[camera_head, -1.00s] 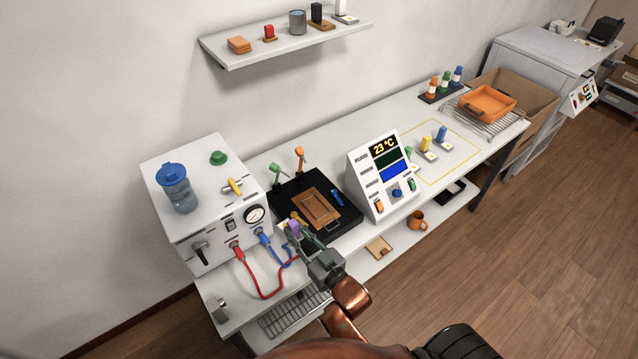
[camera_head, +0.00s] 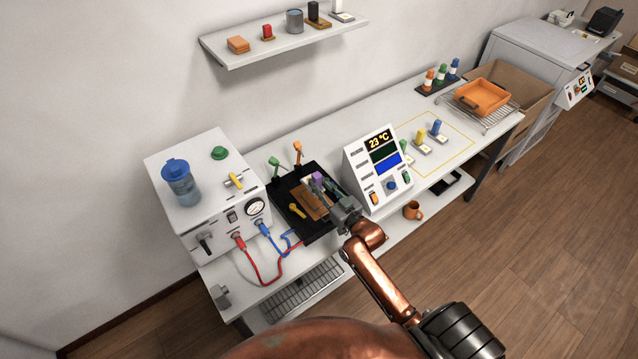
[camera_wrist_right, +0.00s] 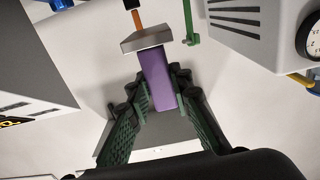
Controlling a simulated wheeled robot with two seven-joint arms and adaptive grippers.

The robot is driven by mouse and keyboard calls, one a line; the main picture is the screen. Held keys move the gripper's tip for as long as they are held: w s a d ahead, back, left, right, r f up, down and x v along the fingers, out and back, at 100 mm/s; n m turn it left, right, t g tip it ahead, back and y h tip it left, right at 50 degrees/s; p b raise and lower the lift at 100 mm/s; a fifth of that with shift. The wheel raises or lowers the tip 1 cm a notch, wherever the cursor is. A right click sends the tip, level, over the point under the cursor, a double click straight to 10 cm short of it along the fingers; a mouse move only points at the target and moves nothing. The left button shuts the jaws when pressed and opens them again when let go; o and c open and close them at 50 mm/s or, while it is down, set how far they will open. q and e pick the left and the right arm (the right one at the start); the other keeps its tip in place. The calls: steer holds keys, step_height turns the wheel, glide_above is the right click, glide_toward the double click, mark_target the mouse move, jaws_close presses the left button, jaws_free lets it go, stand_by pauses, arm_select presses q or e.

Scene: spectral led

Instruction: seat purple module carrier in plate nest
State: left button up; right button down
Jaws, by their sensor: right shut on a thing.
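Whether the carrier touches the nest cannot be told. My left gripper is not in view.
Green (camera_head: 275,166) and orange (camera_head: 298,152) levers stand behind the plate; a yellow one (camera_head: 297,211) is at its left. A white box with a gauge (camera_head: 207,205) stands left, a display console (camera_head: 372,180) right. Cables hang in front.

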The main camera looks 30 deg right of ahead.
steer(key=shift+s+f+b, duration=0.1)
steer(key=shift+f+b, duration=0.2)
steer(key=shift+f, duration=0.1)
steer(key=shift+f+b, duration=1.35)
steer(key=shift+f, duration=1)
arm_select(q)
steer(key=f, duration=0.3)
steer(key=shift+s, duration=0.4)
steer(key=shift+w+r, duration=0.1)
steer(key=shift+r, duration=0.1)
arm_select(e)
steer(key=shift+r, duration=0.1)
arm_select(q)
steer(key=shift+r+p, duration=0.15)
steer(key=shift+p, duration=0.3)
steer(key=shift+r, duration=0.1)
arm_select(e)
steer(key=shift+f, duration=0.25)
